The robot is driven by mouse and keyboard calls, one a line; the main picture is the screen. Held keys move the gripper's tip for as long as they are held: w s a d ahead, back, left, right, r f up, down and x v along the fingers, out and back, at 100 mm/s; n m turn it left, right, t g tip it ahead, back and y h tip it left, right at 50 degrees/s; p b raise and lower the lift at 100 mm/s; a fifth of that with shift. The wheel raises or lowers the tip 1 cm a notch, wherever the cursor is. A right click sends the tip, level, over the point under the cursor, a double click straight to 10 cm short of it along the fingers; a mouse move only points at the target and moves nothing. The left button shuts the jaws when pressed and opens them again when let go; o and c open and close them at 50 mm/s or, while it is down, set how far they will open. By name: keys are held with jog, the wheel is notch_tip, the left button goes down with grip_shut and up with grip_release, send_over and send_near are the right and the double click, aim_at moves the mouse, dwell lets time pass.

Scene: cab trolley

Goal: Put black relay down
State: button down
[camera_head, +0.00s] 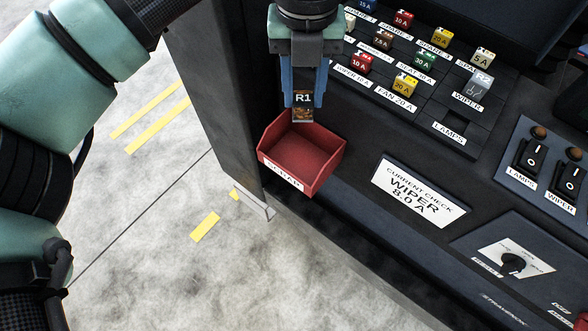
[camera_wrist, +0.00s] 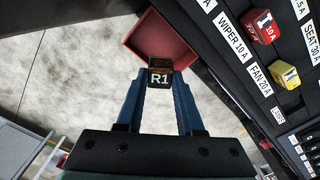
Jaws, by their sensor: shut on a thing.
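The black relay (camera_head: 303,99), with an R1 label, is between the blue fingers of my gripper (camera_head: 303,108). My gripper is shut on it and holds it over the back part of the red scrap bin (camera_head: 321,182). In the wrist view the relay (camera_wrist: 160,78) is at the fingertips of my gripper (camera_wrist: 160,82), with the red bin (camera_wrist: 185,40) beyond it. The bin looks empty where its inside shows. I cannot tell exactly how high the relay is above the bin floor.
The dark panel holds several coloured fuses, such as a yellow one (camera_head: 405,84), and a clear relay labelled R2 (camera_head: 480,84). A current check card (camera_head: 418,191) is right of the bin. Switches (camera_head: 531,150) are at the right. Concrete floor (camera_head: 150,240) is open at left.

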aim_at(303, 98)
jog(key=shift+n, duration=0.7)
notch_tip(303, 98, down, 4)
jog(key=b, duration=0.2)
jog(key=shift+f+b, duration=0.15)
jog(key=shift+b, duration=0.15)
notch_tip(303, 98, down, 10)
jog(key=shift+a+r+p, duration=0.1)
jog(key=shift+r+p, duration=0.05)
jog(key=shift+p, duration=0.3)
jog(key=c, duration=0.5)
grip_release()
jog(key=shift+c, duration=0.2)
notch_tip(303, 98, up, 12)
jog(key=shift+r+b, duration=0.1)
jog(key=shift+b, duration=0.45)
